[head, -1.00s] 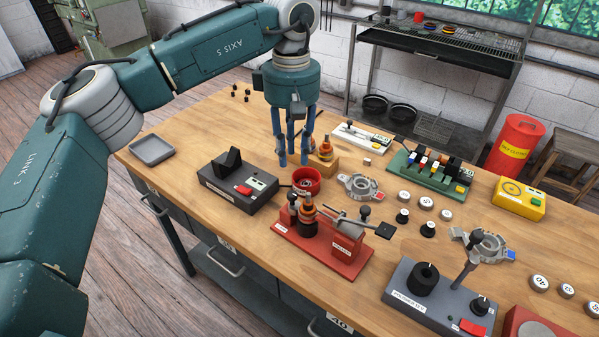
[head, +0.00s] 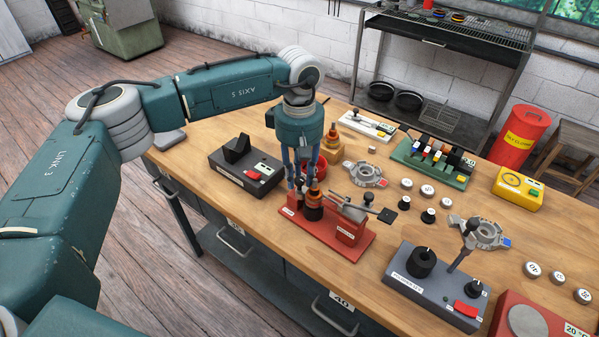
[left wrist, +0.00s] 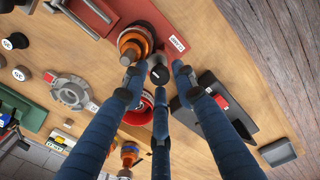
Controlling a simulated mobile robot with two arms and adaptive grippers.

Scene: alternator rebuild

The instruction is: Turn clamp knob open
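The red clamp fixture (head: 325,232) stands near the front edge of the workbench and holds an upright black-and-orange part (head: 314,205). Its round black clamp knob (left wrist: 160,74) shows in the left wrist view beside that part (left wrist: 135,42). My left gripper (head: 300,184) points down over the fixture's left end. In the head view its fingers largely hide the knob. In the left wrist view the three blue fingers (left wrist: 161,85) are spread around the knob, with gaps visible; I cannot tell whether any finger touches it. My right gripper is in neither view.
A red bowl (head: 316,168) is close behind the gripper. A dark grey device (head: 247,166) stands left of it. A metal housing (head: 368,175) and several small knobs lie to the right, with a grey tester (head: 432,287) at the front right.

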